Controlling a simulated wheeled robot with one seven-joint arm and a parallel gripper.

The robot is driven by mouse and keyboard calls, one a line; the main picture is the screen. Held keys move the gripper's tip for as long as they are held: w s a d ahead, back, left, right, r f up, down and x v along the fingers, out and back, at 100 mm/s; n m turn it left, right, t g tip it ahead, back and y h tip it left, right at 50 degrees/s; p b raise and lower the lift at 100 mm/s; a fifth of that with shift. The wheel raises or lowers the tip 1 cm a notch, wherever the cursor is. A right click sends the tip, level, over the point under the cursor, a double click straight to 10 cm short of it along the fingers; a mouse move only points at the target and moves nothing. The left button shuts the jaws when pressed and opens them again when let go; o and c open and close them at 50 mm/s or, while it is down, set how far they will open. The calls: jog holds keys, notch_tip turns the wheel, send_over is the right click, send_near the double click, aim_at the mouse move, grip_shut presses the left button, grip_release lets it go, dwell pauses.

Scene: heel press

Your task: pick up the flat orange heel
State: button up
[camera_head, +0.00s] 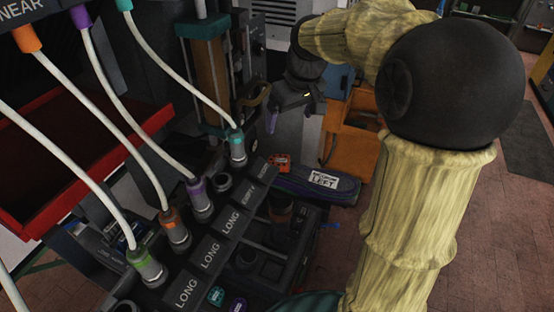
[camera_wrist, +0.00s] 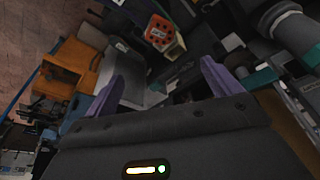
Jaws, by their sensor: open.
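A small orange-red piece with dark holes, which looks like the flat orange heel (camera_head: 279,162), lies near the labelled item in the middle of the head view. It also shows at the top centre of the wrist view (camera_wrist: 158,32), ahead of the fingers. My gripper (camera_head: 290,115) has purple fingers spread apart, above and behind this piece in the head view. In the wrist view my gripper (camera_wrist: 163,85) has nothing between its fingertips.
A dark blue-purple item labelled LEFT (camera_head: 324,181) lies just right of the orange-red piece. An orange cabinet (camera_head: 350,148) stands behind. Several hose connectors, such as the teal one (camera_head: 237,147), and a red tray (camera_head: 90,150) crowd the left. Open floor (camera_head: 500,220) shows at right.

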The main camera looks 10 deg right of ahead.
jog(key=s, duration=0.1)
jog(key=p, duration=0.3)
send_over(280, 159)
jog(key=s, duration=0.2)
jog(key=f, duration=0.7)
jog(key=d+f, duration=0.1)
jog(key=f, duration=0.2)
jog(key=shift+f, duration=0.3)
jog(key=shift+w+a+f, duration=0.15)
jog(key=shift+w+f, duration=0.15)
jog(key=shift+f, duration=0.2)
jog(key=shift+f+p, duration=0.3)
jog(key=shift+p, duration=0.2)
jog(key=p+x, duration=0.2)
jog(key=x, duration=0.2)
jog(key=shift+s+a, duration=0.1)
jog(key=shift+a, duration=0.1)
jog(key=shift+f, duration=0.25)
jog(key=shift+d, duration=0.1)
jog(key=c, duration=1.1)
